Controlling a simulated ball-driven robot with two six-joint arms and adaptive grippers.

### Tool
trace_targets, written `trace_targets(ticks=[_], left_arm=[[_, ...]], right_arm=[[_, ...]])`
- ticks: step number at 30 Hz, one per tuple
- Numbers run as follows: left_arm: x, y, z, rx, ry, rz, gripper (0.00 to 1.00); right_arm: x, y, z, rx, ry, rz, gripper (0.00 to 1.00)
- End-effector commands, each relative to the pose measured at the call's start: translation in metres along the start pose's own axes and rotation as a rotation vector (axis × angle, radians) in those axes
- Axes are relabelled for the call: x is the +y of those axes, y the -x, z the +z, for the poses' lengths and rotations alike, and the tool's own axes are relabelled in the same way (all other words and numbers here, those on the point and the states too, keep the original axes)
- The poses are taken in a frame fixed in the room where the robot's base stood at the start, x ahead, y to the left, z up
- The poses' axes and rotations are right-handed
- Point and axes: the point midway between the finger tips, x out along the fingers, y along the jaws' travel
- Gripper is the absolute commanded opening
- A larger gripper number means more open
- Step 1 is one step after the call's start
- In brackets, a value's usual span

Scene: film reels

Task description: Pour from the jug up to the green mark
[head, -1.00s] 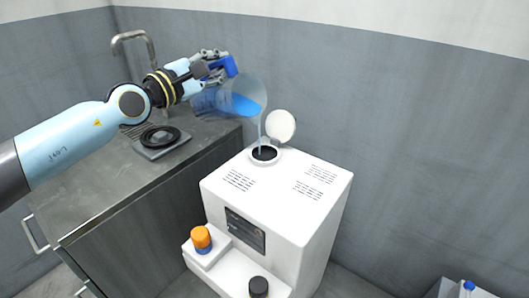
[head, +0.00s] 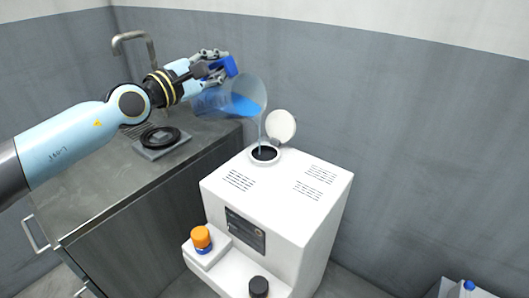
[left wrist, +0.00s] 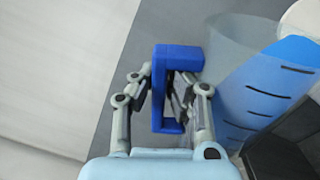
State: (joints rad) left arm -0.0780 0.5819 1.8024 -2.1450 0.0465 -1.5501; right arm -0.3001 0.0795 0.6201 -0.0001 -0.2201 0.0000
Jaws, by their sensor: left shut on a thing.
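The clear jug (head: 257,88) with blue liquid is tilted, its mouth to the right and down, above the white machine (head: 277,190). A thin pale stream runs from its lip to the round filler opening (head: 264,154) in the machine's top. My left gripper (head: 219,67) is shut on the jug's blue handle (head: 231,66). In the left wrist view, my left gripper (left wrist: 164,95) has its fingers on both sides of the handle (left wrist: 180,52), and dark level lines show on the jug (left wrist: 232,40). I cannot make out a green mark. My right gripper is not in view.
A round white lid (head: 281,125) stands open behind the opening. A grey counter (head: 90,190) at left carries a tap (head: 134,38) and a dark ring on a plate (head: 160,140). An orange-capped container (head: 201,238) and a black knob (head: 258,287) are at the machine's front.

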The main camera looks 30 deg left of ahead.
Motion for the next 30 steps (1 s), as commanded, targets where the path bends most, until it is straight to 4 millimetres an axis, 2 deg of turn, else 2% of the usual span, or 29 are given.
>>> trace_targets(ticks=[30], left_arm=[[-0.008,0.001,0.008,-0.008,-0.101,0.002,0.00]], right_arm=[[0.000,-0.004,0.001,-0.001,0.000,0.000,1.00]])
